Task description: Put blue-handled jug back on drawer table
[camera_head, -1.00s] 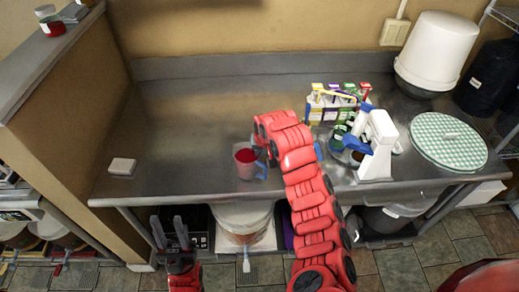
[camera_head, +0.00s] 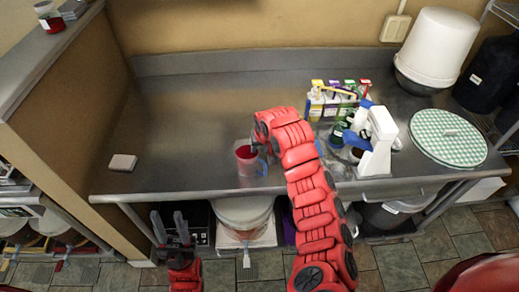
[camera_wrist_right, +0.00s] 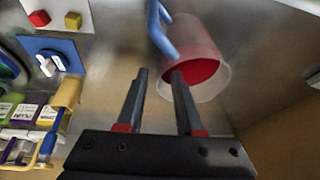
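A clear jug with red contents (camera_head: 245,160) and a blue handle stands upright on the steel table (camera_head: 185,110), near its front edge. Its handle (camera_head: 262,168) is on its right side. In the right wrist view the jug (camera_wrist_right: 208,80) and its blue handle (camera_wrist_right: 160,30) are just beyond my fingertips. My right gripper (camera_wrist_right: 159,74) is open, its fingers apart with nothing clearly between them. In the head view it is mostly hidden by my arm, beside the jug. My left gripper (camera_head: 168,216) is open and empty, below the table's front edge.
A white block (camera_head: 123,162) lies at the table's left. The table's left and back middle are clear.

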